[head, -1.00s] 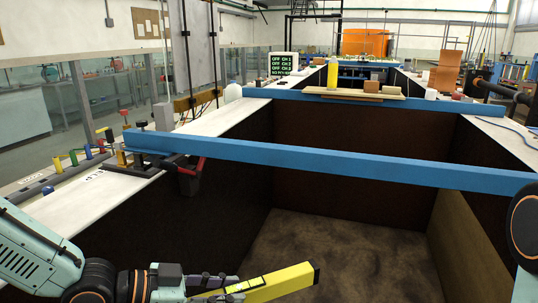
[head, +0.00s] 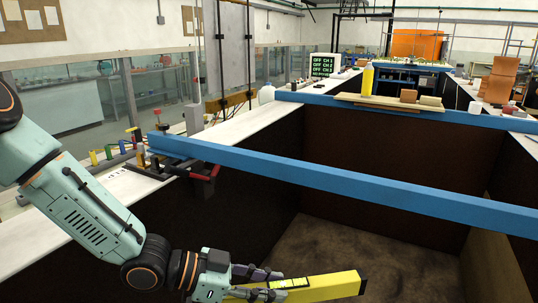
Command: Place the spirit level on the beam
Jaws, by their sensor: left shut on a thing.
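The spirit level is a yellow bar (head: 335,287) with a dark end cap, low in the head view. My left gripper (head: 278,283) is shut on it near its left end, and the level sticks out to the right over the flume. The beam (head: 345,187) is a long blue bar that crosses the flume from the left wall towards the right edge of the view. The level appears below the beam in the picture, apart from it. The beam's top looks bare along its visible length. My right gripper is not in view.
A second blue beam (head: 310,98) crosses farther back, bearing a board (head: 385,103) with a yellow bottle (head: 367,77) and blocks. A red-handled clamp (head: 205,178) sits at the near beam's left end. Small coloured pegs (head: 108,152) line the left wall top.

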